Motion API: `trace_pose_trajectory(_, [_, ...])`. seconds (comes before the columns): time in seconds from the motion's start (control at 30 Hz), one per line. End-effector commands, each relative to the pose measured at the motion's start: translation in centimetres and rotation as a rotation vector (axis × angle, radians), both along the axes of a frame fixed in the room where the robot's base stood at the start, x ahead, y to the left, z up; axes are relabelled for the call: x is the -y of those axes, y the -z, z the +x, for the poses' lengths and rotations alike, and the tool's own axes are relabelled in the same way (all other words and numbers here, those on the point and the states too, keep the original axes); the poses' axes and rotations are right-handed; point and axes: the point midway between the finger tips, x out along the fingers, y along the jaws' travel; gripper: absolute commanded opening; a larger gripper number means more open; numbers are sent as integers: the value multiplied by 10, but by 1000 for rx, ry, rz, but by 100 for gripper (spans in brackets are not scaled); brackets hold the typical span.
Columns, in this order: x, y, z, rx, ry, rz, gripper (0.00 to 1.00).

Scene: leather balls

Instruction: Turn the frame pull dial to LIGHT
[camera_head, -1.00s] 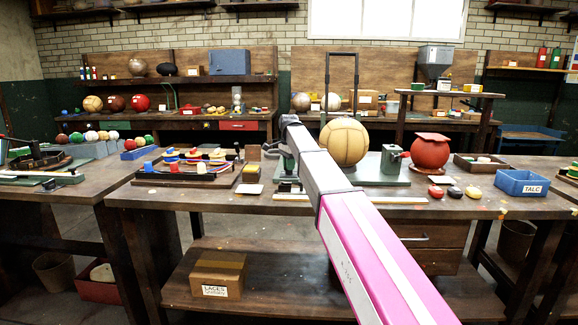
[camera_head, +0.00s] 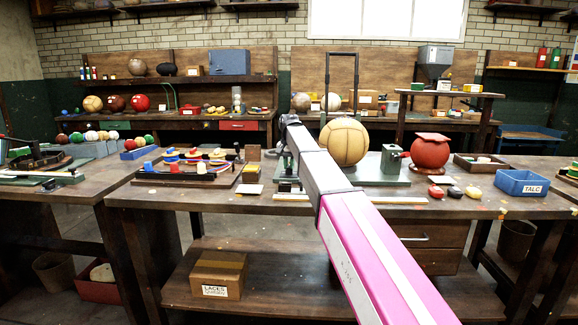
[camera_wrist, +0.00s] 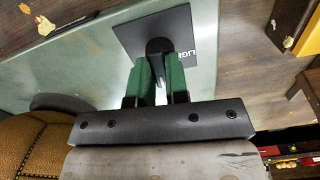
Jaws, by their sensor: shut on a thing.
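In the wrist view, the black dial knob (camera_wrist: 158,46) stands on a dark square plate (camera_wrist: 128,37) fixed to a pale green base (camera_wrist: 70,65). White letters reading "LIGH" show at the plate's right edge, partly cut off by my gripper. My gripper (camera_wrist: 161,66) has two green fingers shut on the knob. Any pointer on the dial is hidden. In the head view, a tan leather ball (camera_head: 344,142) sits on the frame's green base (camera_head: 385,178) under a tall black frame. My arm hides the dial there. The ball's edge also shows in the wrist view (camera_wrist: 35,145).
A red ball (camera_head: 430,153), a blue TALC bin (camera_head: 521,183) and small coloured pieces lie right of the frame. A rack of coloured pieces (camera_head: 190,170) stands to the left. The wooden bench top (camera_head: 200,197) is bare along its front edge.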

Motion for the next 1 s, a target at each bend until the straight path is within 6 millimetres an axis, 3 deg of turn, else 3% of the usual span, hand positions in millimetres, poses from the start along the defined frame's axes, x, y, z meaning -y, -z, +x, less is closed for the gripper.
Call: trace_pose_trajectory(1.0, [0,-1,0,0,-937,0,0])
